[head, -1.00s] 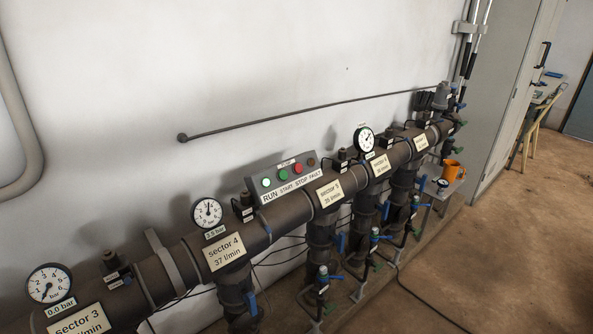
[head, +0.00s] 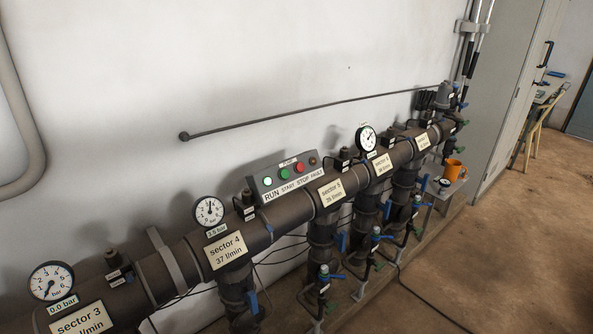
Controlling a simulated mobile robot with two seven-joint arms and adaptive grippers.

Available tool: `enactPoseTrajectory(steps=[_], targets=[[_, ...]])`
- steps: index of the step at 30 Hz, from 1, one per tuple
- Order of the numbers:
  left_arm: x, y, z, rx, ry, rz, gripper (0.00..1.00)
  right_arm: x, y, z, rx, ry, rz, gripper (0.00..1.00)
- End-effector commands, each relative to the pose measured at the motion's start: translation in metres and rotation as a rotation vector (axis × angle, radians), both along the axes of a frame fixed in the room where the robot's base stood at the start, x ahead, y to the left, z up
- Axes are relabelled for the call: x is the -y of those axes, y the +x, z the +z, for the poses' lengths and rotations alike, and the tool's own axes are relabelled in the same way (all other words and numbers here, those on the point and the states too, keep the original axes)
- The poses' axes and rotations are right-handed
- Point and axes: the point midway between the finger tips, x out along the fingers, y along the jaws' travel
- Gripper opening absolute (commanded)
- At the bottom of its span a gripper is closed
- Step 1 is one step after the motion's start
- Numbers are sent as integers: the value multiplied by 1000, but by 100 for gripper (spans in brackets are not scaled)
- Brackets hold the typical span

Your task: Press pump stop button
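The pump control box (head: 284,179) is a grey panel behind the manifold pipe, against the white wall, in the middle of the head view. From left to right it carries a pale, lit-looking RUN lamp (head: 267,181), a green START button (head: 283,174), a red STOP button (head: 299,167) and a dark FAULT lamp (head: 312,161). A white label strip with these words runs below them. Nothing covers the red button. Neither of my grippers shows in the head view.
The dark manifold pipe (head: 283,222) runs in front of and below the box. Gauges stand up from it, one left of the box (head: 209,211) and one right (head: 366,138). Blue-handled valves hang below. An orange mug (head: 455,170) stands on a small shelf. The brown floor at right is open.

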Motion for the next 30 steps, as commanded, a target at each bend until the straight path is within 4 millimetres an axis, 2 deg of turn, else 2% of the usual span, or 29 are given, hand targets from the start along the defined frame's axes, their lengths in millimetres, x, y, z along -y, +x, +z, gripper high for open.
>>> enactPoseTrajectory(steps=[14,23,30], targets=[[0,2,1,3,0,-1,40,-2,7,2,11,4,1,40],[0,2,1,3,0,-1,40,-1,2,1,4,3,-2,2],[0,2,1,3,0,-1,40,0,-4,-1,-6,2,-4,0]])
